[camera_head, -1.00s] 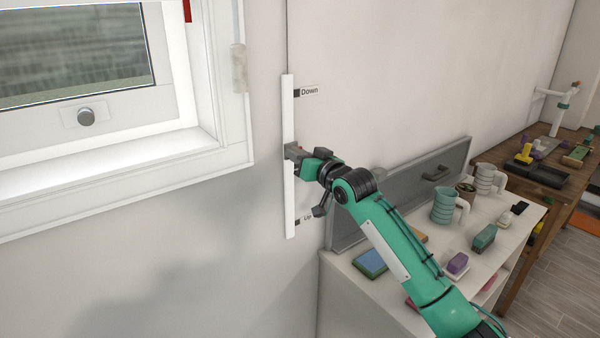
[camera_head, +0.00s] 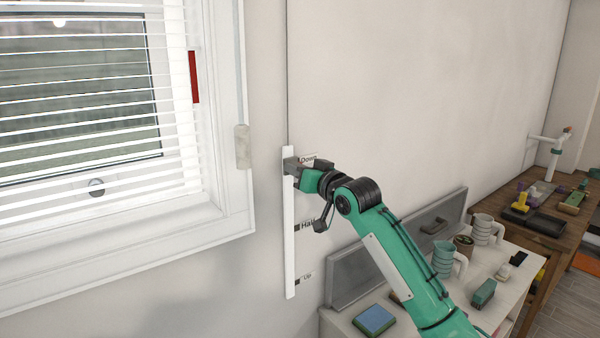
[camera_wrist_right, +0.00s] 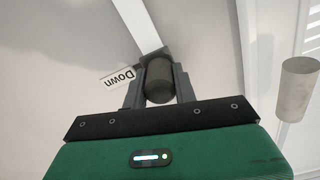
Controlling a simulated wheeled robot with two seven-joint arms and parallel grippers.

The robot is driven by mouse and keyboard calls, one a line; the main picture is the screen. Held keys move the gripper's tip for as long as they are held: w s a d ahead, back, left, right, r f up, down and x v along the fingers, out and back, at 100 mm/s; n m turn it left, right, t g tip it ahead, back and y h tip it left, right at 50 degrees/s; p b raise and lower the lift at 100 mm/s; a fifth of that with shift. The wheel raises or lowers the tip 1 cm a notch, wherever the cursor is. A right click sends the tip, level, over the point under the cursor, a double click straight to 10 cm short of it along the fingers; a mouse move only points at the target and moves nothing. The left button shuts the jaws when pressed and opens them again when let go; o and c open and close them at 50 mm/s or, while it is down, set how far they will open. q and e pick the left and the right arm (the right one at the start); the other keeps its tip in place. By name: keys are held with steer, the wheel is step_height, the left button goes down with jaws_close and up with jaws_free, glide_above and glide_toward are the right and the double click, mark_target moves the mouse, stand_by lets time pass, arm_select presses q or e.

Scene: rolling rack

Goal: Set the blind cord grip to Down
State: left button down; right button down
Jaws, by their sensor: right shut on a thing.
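A white vertical rail (camera_head: 289,240) is fixed to the wall right of the window, with the marks Down (camera_head: 309,159), Half (camera_head: 307,226) and Up (camera_head: 307,276) from top to bottom. My right gripper (camera_head: 290,165) is at the rail's upper part, level with the Down mark. In the right wrist view its fingers are shut on a dark grey cylindrical cord grip (camera_wrist_right: 159,80), beside the Down label (camera_wrist_right: 123,77). The blind (camera_head: 85,125) has white slats spread across the window. My left gripper is not in view.
A pale cylinder (camera_head: 242,147) is on the window frame, left of the rail. A white cabinet (camera_head: 345,326) with mugs, a blue-topped block (camera_head: 374,319) and a grey panel stands at lower right. The wall above the arm is clear.

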steer(key=shift+d+r, duration=0.1)
steer(key=shift+r, duration=0.35)
steer(key=c, duration=1.4)
jaws_free()
steer(key=o, duration=0.3)
steer(key=shift+f, duration=0.15)
steer(key=shift+s+d+f+b, duration=0.2)
steer(key=shift+s+b, duration=0.1)
steer(key=shift+s, duration=0.05)
steer(key=b+v, duration=0.5)
steer(key=v, duration=0.8)
steer(key=shift+r, duration=0.15)
